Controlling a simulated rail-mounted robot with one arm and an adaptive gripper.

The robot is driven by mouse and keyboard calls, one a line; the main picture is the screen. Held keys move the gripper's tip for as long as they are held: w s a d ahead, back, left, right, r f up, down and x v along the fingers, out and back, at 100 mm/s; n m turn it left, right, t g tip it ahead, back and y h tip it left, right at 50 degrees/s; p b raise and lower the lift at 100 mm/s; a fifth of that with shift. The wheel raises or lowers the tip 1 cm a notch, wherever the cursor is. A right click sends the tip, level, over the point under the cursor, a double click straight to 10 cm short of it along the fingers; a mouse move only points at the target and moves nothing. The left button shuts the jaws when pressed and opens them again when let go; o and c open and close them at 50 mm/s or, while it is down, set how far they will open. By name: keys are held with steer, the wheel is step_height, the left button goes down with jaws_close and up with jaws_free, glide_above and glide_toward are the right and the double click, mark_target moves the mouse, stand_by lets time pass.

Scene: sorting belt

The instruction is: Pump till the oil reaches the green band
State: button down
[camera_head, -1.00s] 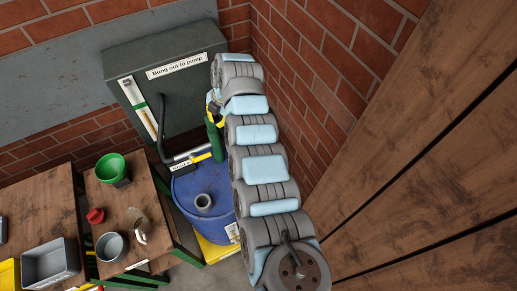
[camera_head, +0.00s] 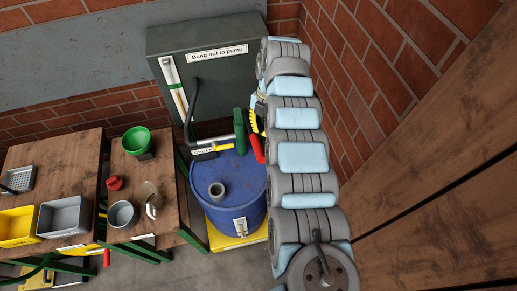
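A dark bent pipe (camera_head: 190,105) rises by the cabinet. A green upright part (camera_head: 240,130) and a red bar (camera_head: 257,149) show behind the drum, beside my arm; I cannot tell whether they belong to a pump. My gripper is hidden or indistinct behind my arm's far end.
A small wooden table on the left holds a green funnel (camera_head: 137,140), a red cap (camera_head: 115,183), a grey cup (camera_head: 123,214) and a clear jug (camera_head: 152,198). A yellow bin (camera_head: 18,226) and grey bin (camera_head: 64,217) stand further left. A brick wall is close on the right.

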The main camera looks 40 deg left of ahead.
mark_target(260, 146)
steer(key=shift+p+x, duration=0.6)
steer(key=shift+x, duration=2.75)
steer(key=shift+f, duration=0.1)
steer(key=b+x, duration=0.2)
steer(key=w+b+x, duration=0.1)
steer(key=x, duration=0.1)
steer(key=shift+s+a+f+b, duration=0.1)
steer(key=shift+f+b, duration=0.15)
steer(key=shift+b, duration=0.15)
steer(key=shift+r, duration=0.1)
